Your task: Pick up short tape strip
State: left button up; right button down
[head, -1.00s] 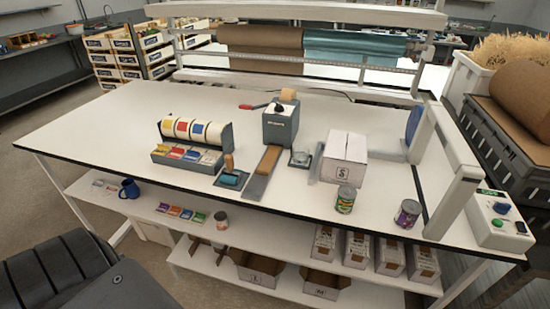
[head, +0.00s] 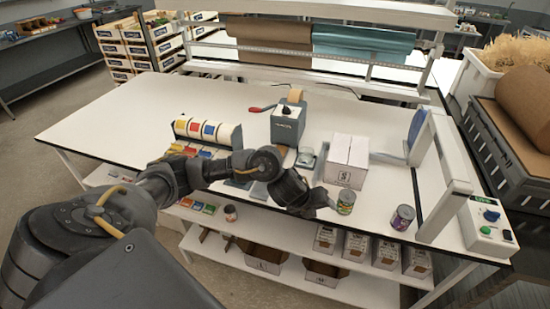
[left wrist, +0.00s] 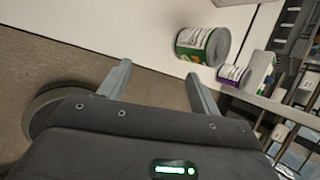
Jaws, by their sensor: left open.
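The grey tape dispenser (head: 288,122) stands mid-table with a brown roll on top. The brown strip (head: 282,153) in front of it is mostly hidden behind my left arm. I cannot tell whether this is the short tape strip. My left gripper (head: 328,199) is over the table's front edge, right of the dispenser and left of the green-labelled can (head: 346,201). In the left wrist view, my left gripper (left wrist: 160,78) is open and empty, with the can (left wrist: 203,46) beyond its fingers. My right gripper is not in view.
A white box (head: 345,160) stands behind the can. A purple can (head: 402,217) is farther right, near a grey frame and control box (head: 487,224). The table's left side is clear.

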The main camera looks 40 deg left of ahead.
pick_arm(q)
jog(key=a+r, duration=0.1)
jog(key=a, duration=0.2)
jog(key=w+a+r+m+y, duration=0.1)
jog(key=a, duration=0.2)
jog(key=w+a+r+m+y, duration=0.1)
jog(key=a, duration=0.3)
jog(key=shift+w+r+g, duration=0.15)
jog(key=shift+r+g, duration=0.15)
jog(key=shift+r, duration=0.05)
jog(key=s+a+r+m+g+y, duration=0.1)
jog(key=a+r, duration=0.2)
jog(key=a, duration=0.3)
jog(key=s+a+r+g+y, duration=0.1)
jog(key=a+r+y, duration=0.1)
jog(key=a, duration=0.5)
jog(key=x, duration=0.1)
jog(key=b+x, duration=0.1)
jog(key=x, duration=0.1)
jog(key=b+x, duration=0.1)
jog(key=shift+w+d+f, duration=0.35)
jog(key=shift+w, duration=0.05)
jog(key=shift+w+a+f, duration=0.15)
jog(key=shift+w+f, duration=0.05)
jog(key=shift+f, duration=0.1)
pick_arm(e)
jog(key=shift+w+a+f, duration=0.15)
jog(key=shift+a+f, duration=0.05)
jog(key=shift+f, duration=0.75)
